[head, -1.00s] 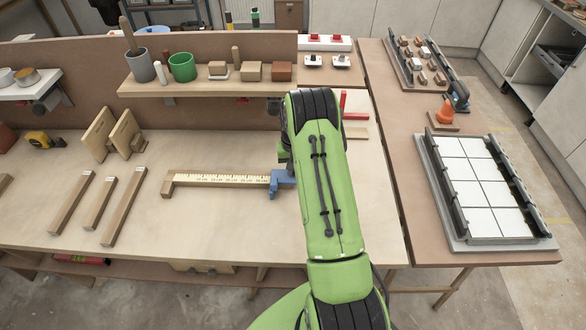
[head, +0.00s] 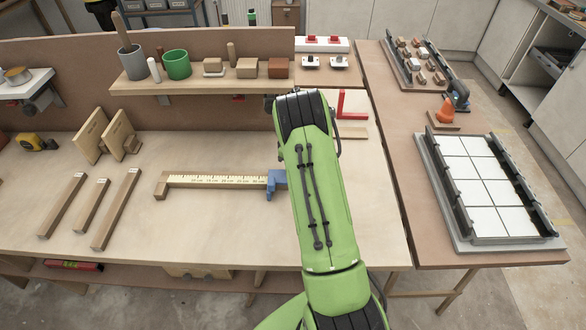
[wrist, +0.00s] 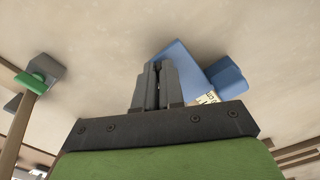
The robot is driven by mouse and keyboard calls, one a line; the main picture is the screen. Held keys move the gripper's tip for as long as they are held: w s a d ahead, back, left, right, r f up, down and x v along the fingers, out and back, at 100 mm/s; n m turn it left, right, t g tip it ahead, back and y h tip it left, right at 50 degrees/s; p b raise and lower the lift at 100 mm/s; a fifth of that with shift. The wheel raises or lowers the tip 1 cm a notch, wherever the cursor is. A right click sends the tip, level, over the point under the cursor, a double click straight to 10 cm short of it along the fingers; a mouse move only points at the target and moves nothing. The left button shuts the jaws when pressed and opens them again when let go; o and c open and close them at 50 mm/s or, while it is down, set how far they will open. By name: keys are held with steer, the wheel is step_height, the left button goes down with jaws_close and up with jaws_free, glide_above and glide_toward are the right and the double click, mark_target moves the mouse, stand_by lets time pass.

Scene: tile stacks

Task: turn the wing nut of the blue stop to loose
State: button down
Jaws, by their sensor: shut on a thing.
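The blue stop (head: 277,183) sits at the right end of the wooden ruler bar (head: 212,181), which lies on the bench. My arm covers the right side of the stop in the head view. In the wrist view the blue stop (wrist: 228,79) lies just beyond and to the right of my gripper (wrist: 156,68). The two grey fingers are close together over the stop's edge, shut on the wing nut. The wing nut itself is hidden between the fingers, so its angle cannot be seen. In the head view my gripper is hidden behind my arm.
Several wooden strips (head: 115,209) lie to the left of the ruler bar. A shelf (head: 190,87) with cups and blocks runs behind it. The bench front is clear.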

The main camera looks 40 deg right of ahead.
steer(key=n, duration=0.2)
steer(key=n+b, duration=0.1)
steer(key=n, duration=0.2)
steer(key=shift+w+d+n, duration=0.2)
steer(key=shift+n, duration=0.1)
stand_by(0.5)
steer(key=c, duration=1.2)
jaws_free()
steer(key=shift+c, duration=0.2)
step_height(320, 180, up, 16)
steer(key=p, duration=0.2)
